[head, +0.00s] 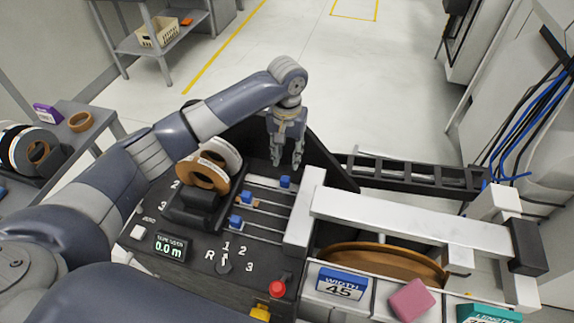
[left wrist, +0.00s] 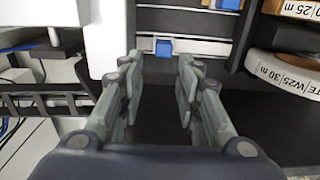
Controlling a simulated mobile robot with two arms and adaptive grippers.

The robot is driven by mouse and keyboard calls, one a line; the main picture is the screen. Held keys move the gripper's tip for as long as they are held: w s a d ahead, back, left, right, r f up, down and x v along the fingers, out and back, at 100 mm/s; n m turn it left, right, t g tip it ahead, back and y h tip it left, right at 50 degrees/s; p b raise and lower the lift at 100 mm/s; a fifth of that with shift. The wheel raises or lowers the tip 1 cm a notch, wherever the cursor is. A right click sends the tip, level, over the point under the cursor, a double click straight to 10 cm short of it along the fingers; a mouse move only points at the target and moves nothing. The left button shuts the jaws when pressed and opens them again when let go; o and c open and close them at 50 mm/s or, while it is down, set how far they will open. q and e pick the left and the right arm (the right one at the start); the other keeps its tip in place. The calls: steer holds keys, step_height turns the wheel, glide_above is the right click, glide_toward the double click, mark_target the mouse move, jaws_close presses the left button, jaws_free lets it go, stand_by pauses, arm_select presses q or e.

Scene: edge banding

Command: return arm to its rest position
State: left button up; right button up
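My left arm reaches in from the left over the dark control panel (head: 190,243). My left gripper (head: 286,165) points down near the panel's far edge, by the farthest of the blue sliders (head: 285,181). In the left wrist view the fingers (left wrist: 160,75) stand apart with nothing between them. A blue slider (left wrist: 164,47) on its rail shows just beyond the fingertips, and I see no contact with it. My right gripper is in neither view.
Tape rolls (head: 207,172) stand in a holder on the panel. A red button (head: 278,288), a "WIDTH 45" block (head: 342,283) and a pink block (head: 411,300) lie near the front. A white beam (head: 410,222) spans the right. Open floor (head: 360,90) lies behind.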

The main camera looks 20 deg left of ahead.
arm_select(q)
steer(key=shift+r, duration=0.55)
